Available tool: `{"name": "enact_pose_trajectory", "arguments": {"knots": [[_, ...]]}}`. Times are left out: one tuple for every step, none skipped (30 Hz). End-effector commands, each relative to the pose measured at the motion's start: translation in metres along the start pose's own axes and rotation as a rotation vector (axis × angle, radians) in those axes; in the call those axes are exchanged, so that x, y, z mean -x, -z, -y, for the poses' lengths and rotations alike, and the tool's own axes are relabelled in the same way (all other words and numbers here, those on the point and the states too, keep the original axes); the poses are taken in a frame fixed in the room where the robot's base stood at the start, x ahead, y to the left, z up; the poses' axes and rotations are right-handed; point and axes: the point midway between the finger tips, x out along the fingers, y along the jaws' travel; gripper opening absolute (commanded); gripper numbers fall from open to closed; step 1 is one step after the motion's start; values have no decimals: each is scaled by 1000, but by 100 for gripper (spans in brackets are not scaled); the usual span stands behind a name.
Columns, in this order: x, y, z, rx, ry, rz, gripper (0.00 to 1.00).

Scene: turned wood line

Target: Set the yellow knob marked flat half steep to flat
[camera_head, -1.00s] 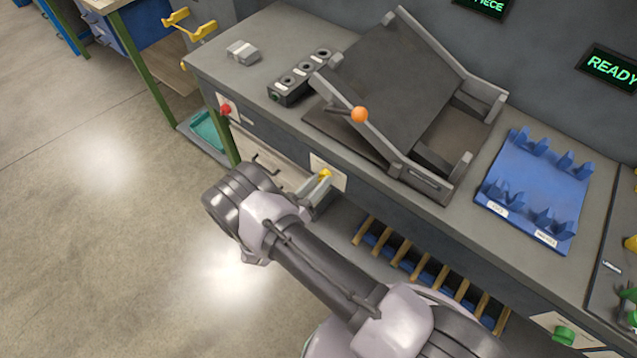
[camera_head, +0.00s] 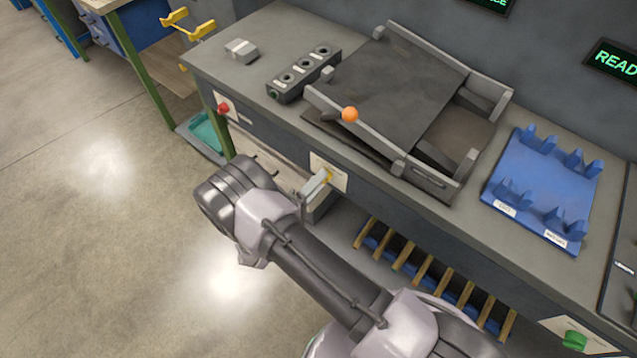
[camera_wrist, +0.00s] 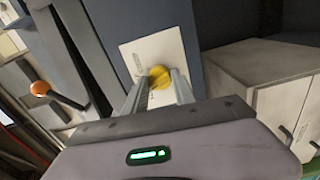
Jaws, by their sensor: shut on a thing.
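The yellow knob (camera_wrist: 158,77) sits on a white plate (camera_wrist: 140,55) on the bench's front face. In the wrist view my gripper (camera_wrist: 160,88) has its two fingers on either side of the knob, shut on it. In the head view the knob (camera_head: 328,175) shows only partly beside my gripper (camera_head: 318,185), on the white plate below the tilting tray. The plate's markings are too small to read, and I cannot tell which mark the knob points to.
Above the knob, a dark tilting tray (camera_head: 400,85) has a lever with an orange ball (camera_head: 350,114). A red button (camera_head: 223,108) is to the left on the bench front. A blue rack (camera_head: 540,190) stands to the right. A slatted blue bin (camera_head: 430,275) is below.

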Motion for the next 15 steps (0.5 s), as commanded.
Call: {"name": "enact_pose_trajectory", "arguments": {"knots": [[0, 0, 1, 37, 0, 0, 0], [0, 0, 1, 63, 0, 0, 0], [0, 0, 1, 96, 0, 0, 0], [0, 0, 1, 120, 0, 0, 0], [0, 0, 1, 143, 0, 0, 0], [0, 0, 1, 174, 0, 0, 0], [0, 0, 1, 196, 0, 0, 0], [0, 0, 1, 216, 0, 0, 0], [0, 0, 1, 241, 0, 0, 0], [0, 0, 1, 260, 0, 0, 0], [0, 0, 1, 277, 0, 0, 0], [0, 0, 1, 298, 0, 0, 0], [0, 0, 1, 314, 1, 0, 0], [0, 0, 1, 327, 1, 0, 0], [0, 0, 1, 345, 1, 0, 0]]}}
